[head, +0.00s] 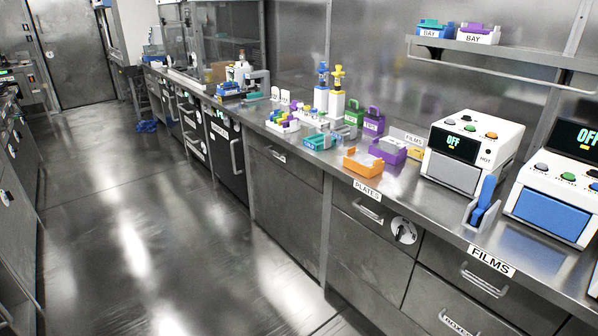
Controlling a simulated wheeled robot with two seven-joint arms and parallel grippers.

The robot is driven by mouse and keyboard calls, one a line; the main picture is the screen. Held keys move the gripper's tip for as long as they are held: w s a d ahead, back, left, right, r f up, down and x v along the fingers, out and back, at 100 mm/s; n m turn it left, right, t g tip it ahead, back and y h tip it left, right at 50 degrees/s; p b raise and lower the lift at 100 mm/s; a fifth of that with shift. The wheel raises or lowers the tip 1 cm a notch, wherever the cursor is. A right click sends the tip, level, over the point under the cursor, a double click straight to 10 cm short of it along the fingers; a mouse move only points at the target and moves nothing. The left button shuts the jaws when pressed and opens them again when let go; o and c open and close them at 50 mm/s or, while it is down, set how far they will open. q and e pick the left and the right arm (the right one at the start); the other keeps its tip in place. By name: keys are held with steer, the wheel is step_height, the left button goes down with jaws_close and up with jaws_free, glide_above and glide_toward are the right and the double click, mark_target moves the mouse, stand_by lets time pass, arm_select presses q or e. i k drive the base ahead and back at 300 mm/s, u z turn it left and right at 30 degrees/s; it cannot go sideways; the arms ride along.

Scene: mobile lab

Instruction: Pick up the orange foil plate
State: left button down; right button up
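An orange plate-like piece (364,164) with a greyish top lies on the steel counter (420,204), near its front edge and behind the PLATES label (367,190). It looks like the orange foil plate, but its foil is too small to make out. A purple piece (389,151) of similar shape sits just behind it to the right. A teal piece (319,141) and a grey one (345,132) lie to its left. Neither of my grippers is in view.
A white device with an OFF display (471,150) stands right of the plates, with a blue-fronted device (555,200) beyond. A blue upright piece in a grey stand (484,205) is near the edge. Drawers line the counter front. The floor (150,230) at left is mostly clear.

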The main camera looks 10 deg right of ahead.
mark_target(368, 166)
steer(key=u, duration=0.95)
steer(key=i, duration=2.6)
steer(key=z, duration=1.8)
steer(key=i, duration=0.85)
steer(key=z, duration=0.75)
